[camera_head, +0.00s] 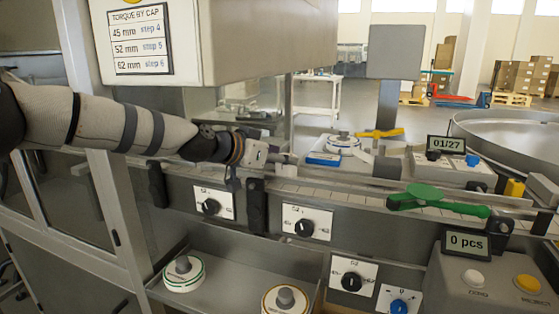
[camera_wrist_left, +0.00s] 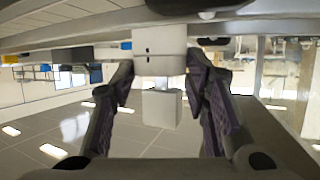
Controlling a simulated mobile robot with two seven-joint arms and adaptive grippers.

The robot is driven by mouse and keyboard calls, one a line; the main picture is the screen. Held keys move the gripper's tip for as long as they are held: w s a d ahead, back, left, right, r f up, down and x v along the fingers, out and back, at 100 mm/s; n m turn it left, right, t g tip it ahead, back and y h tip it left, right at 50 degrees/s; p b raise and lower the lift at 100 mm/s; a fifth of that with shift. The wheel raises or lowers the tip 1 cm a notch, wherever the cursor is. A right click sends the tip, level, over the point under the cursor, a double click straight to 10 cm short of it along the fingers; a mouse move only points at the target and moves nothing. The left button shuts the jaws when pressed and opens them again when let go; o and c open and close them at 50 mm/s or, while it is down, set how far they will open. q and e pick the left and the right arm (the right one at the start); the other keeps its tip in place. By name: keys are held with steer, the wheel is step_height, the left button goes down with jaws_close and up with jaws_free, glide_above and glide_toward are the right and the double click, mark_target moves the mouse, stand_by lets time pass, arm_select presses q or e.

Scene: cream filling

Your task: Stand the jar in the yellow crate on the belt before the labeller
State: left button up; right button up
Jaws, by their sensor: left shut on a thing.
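My left gripper (camera_head: 281,160) reaches in from the left over the belt (camera_head: 347,190), which runs across the middle of the head view. In the left wrist view its two dark fingers (camera_wrist_left: 160,82) stand either side of a small white, boxy piece (camera_wrist_left: 161,109), with a larger white block in line above it. The gripper is shut on this white piece; I cannot tell whether it is the jar. A small white shape also shows under the fingertips in the head view (camera_head: 287,171). I cannot make out the yellow crate or the labeller for certain. My right gripper is out of view.
A green lever with a round disc (camera_head: 425,193) lies over the belt at the right. A counter display (camera_head: 467,243) stands at front right. Ring-shaped parts (camera_head: 184,274) sit in a lower tray. A large round metal table (camera_head: 515,138) is at far right. A grey cabinet (camera_head: 215,40) hangs above.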

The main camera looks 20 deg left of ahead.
arm_select(q)
steer(key=shift+f, duration=0.25)
steer(key=o, duration=1.3)
steer(key=shift+r, duration=0.1)
